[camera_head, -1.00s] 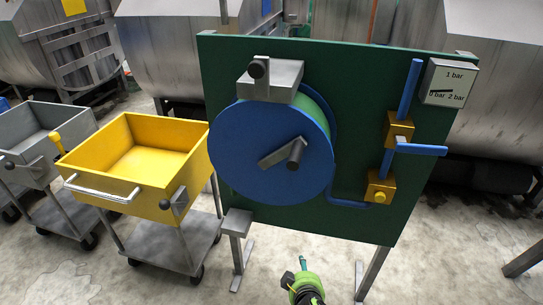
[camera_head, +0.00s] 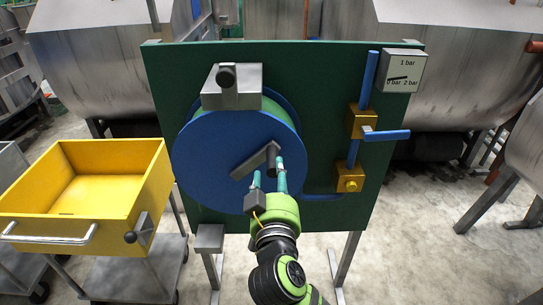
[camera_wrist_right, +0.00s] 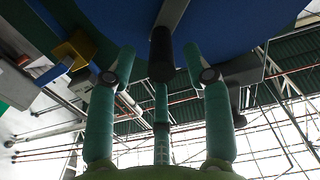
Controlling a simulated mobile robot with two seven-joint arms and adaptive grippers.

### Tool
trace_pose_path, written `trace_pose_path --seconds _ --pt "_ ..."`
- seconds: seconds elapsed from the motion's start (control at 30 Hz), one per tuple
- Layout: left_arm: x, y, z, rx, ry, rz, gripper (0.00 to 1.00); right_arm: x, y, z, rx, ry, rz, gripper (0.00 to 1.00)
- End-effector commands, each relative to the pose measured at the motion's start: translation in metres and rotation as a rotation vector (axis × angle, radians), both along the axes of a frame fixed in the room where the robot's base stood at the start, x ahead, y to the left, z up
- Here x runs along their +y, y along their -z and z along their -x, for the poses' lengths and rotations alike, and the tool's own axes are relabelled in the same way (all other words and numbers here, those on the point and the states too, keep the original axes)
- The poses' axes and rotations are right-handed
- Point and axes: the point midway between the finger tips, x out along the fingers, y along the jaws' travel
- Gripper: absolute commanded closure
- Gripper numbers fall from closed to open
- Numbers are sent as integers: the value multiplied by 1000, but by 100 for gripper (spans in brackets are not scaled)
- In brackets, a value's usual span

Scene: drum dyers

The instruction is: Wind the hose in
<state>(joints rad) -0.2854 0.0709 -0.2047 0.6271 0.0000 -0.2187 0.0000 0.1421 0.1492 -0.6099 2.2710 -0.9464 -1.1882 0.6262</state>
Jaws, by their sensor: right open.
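The blue hose reel (camera_head: 205,160) is mounted on a green panel (camera_head: 325,80), with green hose (camera_head: 262,112) partly showing behind its front disc. Its grey crank arm (camera_head: 250,165) slants up to the right to a dark handle, which shows in the right wrist view (camera_wrist_right: 161,55). My right gripper (camera_head: 269,171) is open in front of the crank. In the right wrist view its teal fingers (camera_wrist_right: 160,62) stand apart on either side of the handle; I cannot tell if any finger touches it. My left gripper is not in view.
A grey block with a black knob (camera_head: 227,76) sits above the reel. Blue pipe, brass valves (camera_head: 362,122), a horizontal blue lever (camera_head: 386,135) and a gauge (camera_head: 404,70) are at the panel's right. A yellow cart (camera_head: 120,200) stands at left. Floor at right is partly free.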

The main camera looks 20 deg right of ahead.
Motion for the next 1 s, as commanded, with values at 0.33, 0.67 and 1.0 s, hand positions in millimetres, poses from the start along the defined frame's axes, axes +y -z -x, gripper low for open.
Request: trace_pose_path --seconds 0.33,0.67,1.0 --pt "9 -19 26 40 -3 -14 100 -15 -2 -48 2 1 6 50" --pt "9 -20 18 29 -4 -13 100 -17 1 -56 2 -1 0 50" --pt "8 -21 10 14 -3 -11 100 -17 1 -56 4 -1 1 100"
